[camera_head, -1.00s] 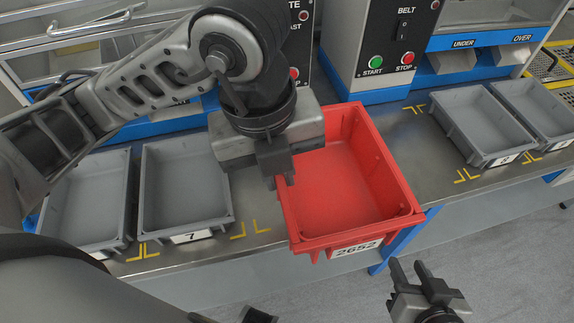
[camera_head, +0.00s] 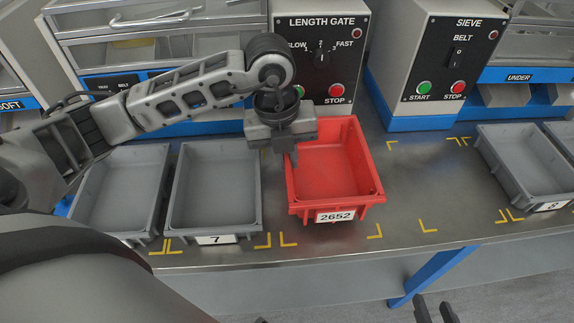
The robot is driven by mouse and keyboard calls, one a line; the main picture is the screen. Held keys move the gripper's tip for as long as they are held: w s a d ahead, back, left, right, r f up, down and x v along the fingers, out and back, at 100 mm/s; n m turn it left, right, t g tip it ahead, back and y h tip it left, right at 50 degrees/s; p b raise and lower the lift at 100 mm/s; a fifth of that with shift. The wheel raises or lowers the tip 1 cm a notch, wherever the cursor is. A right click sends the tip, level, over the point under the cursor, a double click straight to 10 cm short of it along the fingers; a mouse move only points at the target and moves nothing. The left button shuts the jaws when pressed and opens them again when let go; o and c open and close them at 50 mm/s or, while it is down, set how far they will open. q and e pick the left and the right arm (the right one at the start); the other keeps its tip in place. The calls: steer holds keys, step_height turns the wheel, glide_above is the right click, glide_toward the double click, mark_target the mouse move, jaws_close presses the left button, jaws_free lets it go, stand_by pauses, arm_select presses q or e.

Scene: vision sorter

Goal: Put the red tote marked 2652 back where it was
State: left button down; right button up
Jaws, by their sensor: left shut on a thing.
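The red tote (camera_head: 332,166), with a white label (camera_head: 336,216) reading 2652, is upright and empty at the middle of the bench (camera_head: 412,182). My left gripper (camera_head: 291,158) is shut on the tote's left wall, near its top edge. The tote's front lies just behind yellow corner marks (camera_head: 288,240) on the bench. I cannot tell whether its base touches the bench. My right gripper (camera_head: 434,310) is empty at the bottom edge, with its two fingers apart; the rest of it is cut off.
The grey tote marked 7 (camera_head: 215,239) stands left of the red tote, with another grey tote (camera_head: 118,237) beyond it. A grey tote marked 8 (camera_head: 549,207) stands at the right. The LENGTH GATE box (camera_head: 350,75) is behind the red tote. Bare bench lies to its right.

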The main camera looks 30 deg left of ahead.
arm_select(q)
steer(key=shift+d+f, duration=0.1)
steer(key=shift+f, duration=1.3)
steer(key=shift+f, duration=0.15)
steer(key=c, duration=1.5)
jaws_free()
steer(key=shift+r, duration=0.4)
steer(key=r, duration=0.3)
steer(key=a+r, duration=0.1)
steer(key=r, duration=0.7)
steer(key=shift+s+a+r+p, duration=0.15)
steer(key=shift+s+r+p, duration=0.1)
steer(key=shift+s+p, duration=0.15)
